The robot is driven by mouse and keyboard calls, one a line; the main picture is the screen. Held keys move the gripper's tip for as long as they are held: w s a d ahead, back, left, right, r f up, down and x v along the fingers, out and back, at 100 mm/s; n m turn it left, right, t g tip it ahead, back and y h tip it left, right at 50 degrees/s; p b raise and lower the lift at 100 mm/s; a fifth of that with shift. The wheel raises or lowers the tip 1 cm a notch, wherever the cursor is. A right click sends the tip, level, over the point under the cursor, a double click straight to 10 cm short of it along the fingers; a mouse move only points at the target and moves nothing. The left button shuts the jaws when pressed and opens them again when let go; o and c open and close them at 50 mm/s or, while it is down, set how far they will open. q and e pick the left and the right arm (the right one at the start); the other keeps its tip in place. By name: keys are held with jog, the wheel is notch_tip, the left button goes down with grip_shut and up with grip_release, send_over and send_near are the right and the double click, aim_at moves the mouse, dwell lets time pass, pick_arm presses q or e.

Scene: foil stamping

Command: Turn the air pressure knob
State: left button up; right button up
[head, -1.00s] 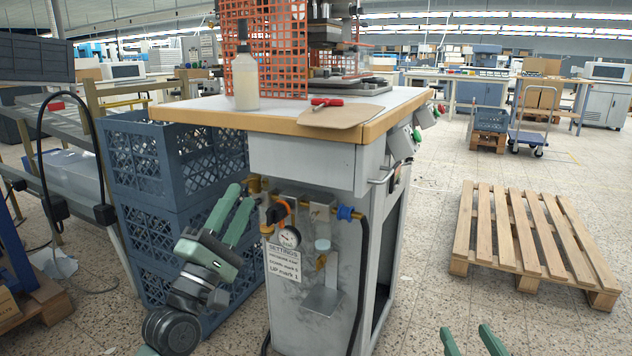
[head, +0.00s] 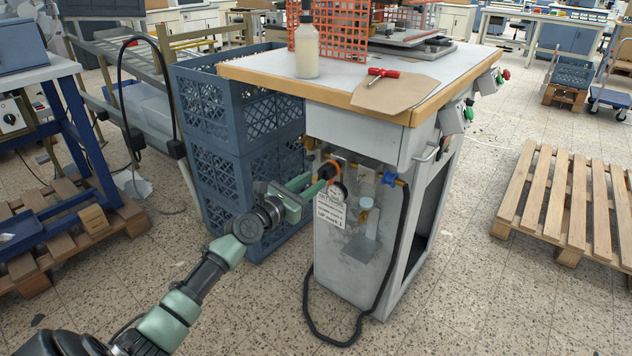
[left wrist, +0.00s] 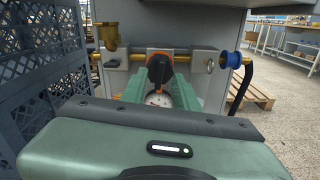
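The air pressure knob is black with an orange part (head: 328,168), on the regulator at the front of the grey machine cabinet. It also shows in the left wrist view (left wrist: 159,68), straight ahead. My left gripper (head: 316,182) reaches it from the left, fingers apart. In the left wrist view its green fingertips (left wrist: 159,84) are on either side of the knob's lower part; I cannot tell whether they touch it. The round pressure gauge (left wrist: 158,99) shows between the fingers. A settings label (head: 330,210) hangs below the gauge. My right gripper is out of view.
Blue crates (head: 213,165) are stacked close to the left of the cabinet. A blue fitting (head: 389,178) with a black hose (head: 402,235) is right of the knob. The worktop (head: 270,77) overhangs above. A pallet (head: 560,200) lies on the right.

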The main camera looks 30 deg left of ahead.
pick_arm(q)
jog(key=shift+w+d, duration=0.1)
jog(key=shift+w, duration=0.75)
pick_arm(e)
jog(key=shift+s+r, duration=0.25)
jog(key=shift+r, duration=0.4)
pick_arm(q)
grip_shut()
jog(key=shift+m, duration=0.4)
